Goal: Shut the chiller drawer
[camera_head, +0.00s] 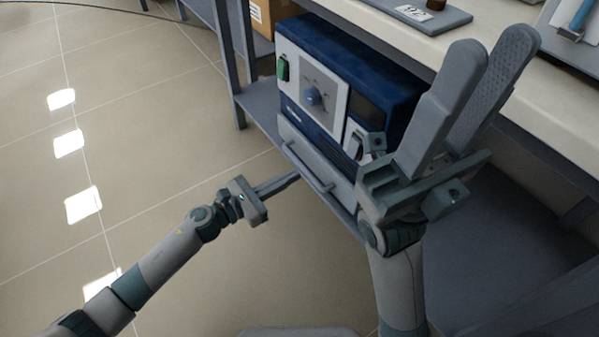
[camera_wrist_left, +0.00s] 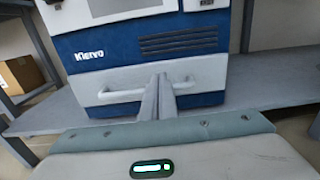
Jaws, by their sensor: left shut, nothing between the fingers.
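The chiller (camera_head: 322,104) is a blue and white box on a low shelf. Its drawer (camera_head: 296,143) has a pale grey front at the bottom with a bar handle (camera_head: 308,168). In the left wrist view the drawer front (camera_wrist_left: 208,73) and handle (camera_wrist_left: 122,93) are straight ahead. How far the drawer stands out is hard to tell. My left gripper (camera_head: 297,175) is shut and empty, its fingertips close in front of the handle; contact is unclear. In the left wrist view its fingers (camera_wrist_left: 165,98) cover the handle's middle. My right gripper (camera_head: 490,45) is open and empty, raised right of the chiller.
The grey shelf (camera_head: 258,101) carries the chiller, and a table leg (camera_head: 226,45) stands left of it. A cardboard box (camera_head: 268,14) is behind. The bench top (camera_head: 560,95) overhangs at the right with a grey tray (camera_head: 440,17). The floor at the left is clear.

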